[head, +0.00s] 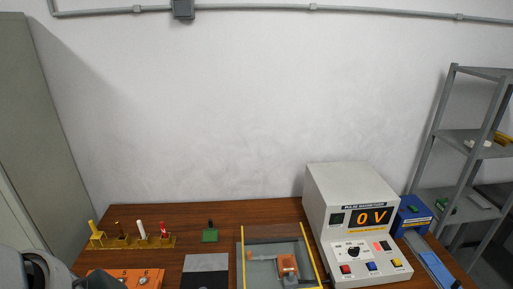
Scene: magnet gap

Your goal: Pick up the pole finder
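I cannot tell for sure which thing is the pole finder. A yellow rack (133,242) at the left of the wooden table holds several small upright tools. They include a yellow one (94,229), a dark one (119,231), a white one (141,230) and a red-topped one (164,229). A small green block (209,236) with a dark upright piece stands to the right of the rack. Neither gripper shows in the head view. A grey and dark part at the lower left corner looks like my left arm.
A pulse magnetizer (335,190) reading 0 V stands at the right. Left of it is a grey fixture (250,253) with yellow edges and an orange part (288,264). An orange box (125,279) and grey plate (206,264) lie in front. Blue box (412,217) and shelf (470,140) are right.

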